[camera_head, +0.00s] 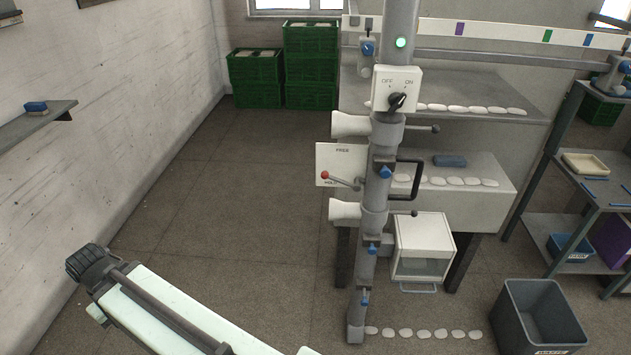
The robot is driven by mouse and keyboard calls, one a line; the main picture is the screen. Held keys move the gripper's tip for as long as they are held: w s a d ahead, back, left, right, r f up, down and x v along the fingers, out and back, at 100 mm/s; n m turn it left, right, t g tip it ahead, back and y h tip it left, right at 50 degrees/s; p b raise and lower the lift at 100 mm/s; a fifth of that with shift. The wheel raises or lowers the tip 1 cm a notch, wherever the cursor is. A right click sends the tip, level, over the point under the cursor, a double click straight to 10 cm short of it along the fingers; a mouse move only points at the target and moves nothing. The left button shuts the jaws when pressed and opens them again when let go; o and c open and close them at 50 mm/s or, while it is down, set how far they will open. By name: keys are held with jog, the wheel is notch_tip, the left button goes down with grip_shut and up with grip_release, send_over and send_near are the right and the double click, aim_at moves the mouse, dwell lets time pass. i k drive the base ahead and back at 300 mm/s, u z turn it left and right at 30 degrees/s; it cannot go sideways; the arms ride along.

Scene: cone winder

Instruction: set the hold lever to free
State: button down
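The hold lever (343,180) is a thin metal lever with a red ball knob (325,175). It sits on a white plate (340,158) at the left of a grey upright post. The plate reads FREE at the top and what looks like HOLD at the bottom. The lever points left and slightly up, with its knob close to the HOLD word and below FREE. A pale part of my arm (165,310) with a dark ribbed end shows at the lower left, well away from the lever. I cannot make out my gripper's fingers.
The post (375,230) carries an OFF/ON switch box (397,88), white cones (345,210) and a black handle (418,180). A white box (423,245) stands right of it. A grey bin (535,310) is at the lower right. The floor left of the post is clear.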

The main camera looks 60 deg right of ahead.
aim_at(357, 187)
jog(key=i, duration=0.9)
jog(key=z, duration=0.05)
